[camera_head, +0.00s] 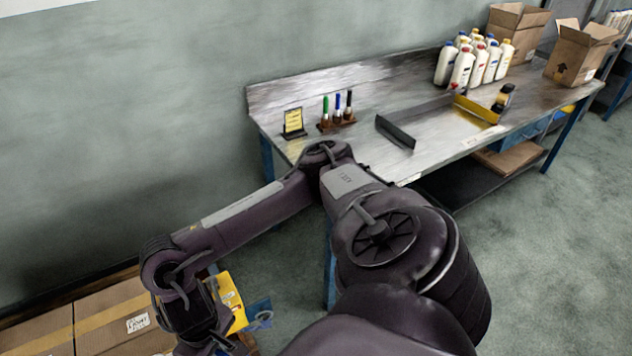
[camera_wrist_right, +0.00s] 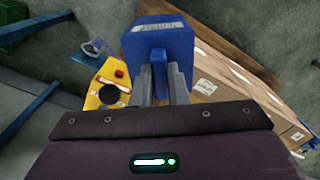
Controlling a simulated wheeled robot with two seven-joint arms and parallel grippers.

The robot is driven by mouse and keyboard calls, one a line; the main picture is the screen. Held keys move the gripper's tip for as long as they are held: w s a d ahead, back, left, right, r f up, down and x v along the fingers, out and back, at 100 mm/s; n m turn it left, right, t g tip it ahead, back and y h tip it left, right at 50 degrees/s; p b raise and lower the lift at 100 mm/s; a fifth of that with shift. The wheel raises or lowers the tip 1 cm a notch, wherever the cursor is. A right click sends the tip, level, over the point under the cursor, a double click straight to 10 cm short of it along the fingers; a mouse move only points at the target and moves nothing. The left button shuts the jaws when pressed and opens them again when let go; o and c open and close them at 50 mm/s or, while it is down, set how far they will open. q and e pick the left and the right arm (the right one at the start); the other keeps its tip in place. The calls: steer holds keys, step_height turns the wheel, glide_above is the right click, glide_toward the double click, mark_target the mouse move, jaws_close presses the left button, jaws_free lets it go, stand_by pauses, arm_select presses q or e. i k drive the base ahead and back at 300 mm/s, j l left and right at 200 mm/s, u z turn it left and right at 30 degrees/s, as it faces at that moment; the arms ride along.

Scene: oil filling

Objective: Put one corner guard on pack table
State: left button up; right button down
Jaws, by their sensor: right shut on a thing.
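My right gripper (camera_wrist_right: 161,80) is shut on the tab of a blue piece with a white label (camera_wrist_right: 162,38), which I take to be the corner guard. In the head view the same gripper (camera_head: 208,342) hangs low at the bottom left, beside a taped carton, and the blue piece cannot be made out there. The metal-topped table (camera_head: 428,128), which I take to be the pack table, stands against the wall, up and to the right of the gripper. My left gripper is not in view.
A yellow thing with a red knob (camera_wrist_right: 108,86) is beside the gripper. Cartons (camera_head: 105,318) lie at bottom left. On the table are markers (camera_head: 337,112), a yellow sign (camera_head: 293,122), a dark angled plate (camera_head: 395,132), several white bottles (camera_head: 462,68) and open boxes (camera_head: 580,52).

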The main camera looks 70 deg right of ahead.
mark_target(470, 129)
steer(key=k+z, duration=0.15)
steer(key=z, duration=0.2)
steer(key=k+z, duration=0.1)
steer(key=z, duration=0.25)
steer(key=k+l+z, duration=0.1)
steer(key=z, duration=0.25)
steer(key=i+l+z, duration=0.2)
steer(key=l, duration=0.25)
steer(key=i+l+z, duration=0.15)
steer(key=l, duration=0.3)
steer(key=i+l+z, duration=0.2)
steer(key=l, duration=0.2)
steer(key=i+l+z, duration=0.2)
steer(key=l, duration=0.2)
